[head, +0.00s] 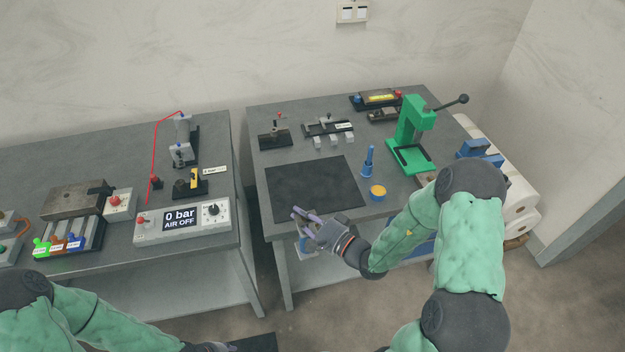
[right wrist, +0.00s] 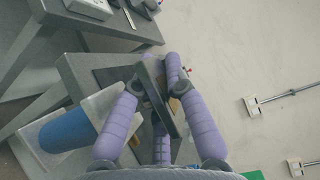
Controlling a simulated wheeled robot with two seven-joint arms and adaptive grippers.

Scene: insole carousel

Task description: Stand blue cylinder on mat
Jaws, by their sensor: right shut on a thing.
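The dark mat (head: 315,188) lies flat at the front left of the right-hand table. A slim upright blue piece (head: 368,160) stands on the table right of the mat. I cannot tell whether it is the task's cylinder. My right gripper (head: 300,220), with purple fingers, is at the mat's front edge. In the right wrist view the fingers (right wrist: 160,85) close around a dark bar (right wrist: 163,98). A blue cylinder-like shape (right wrist: 68,130) with a pale plate shows left of the fingers, apart from them.
A round pot with a yellow top (head: 378,192) stands right of the mat. A green press (head: 412,140) is behind it. Small fixtures (head: 328,128) line the back. The left table (head: 110,170) holds a pressure box (head: 182,222) reading 0 bar. The mat is clear.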

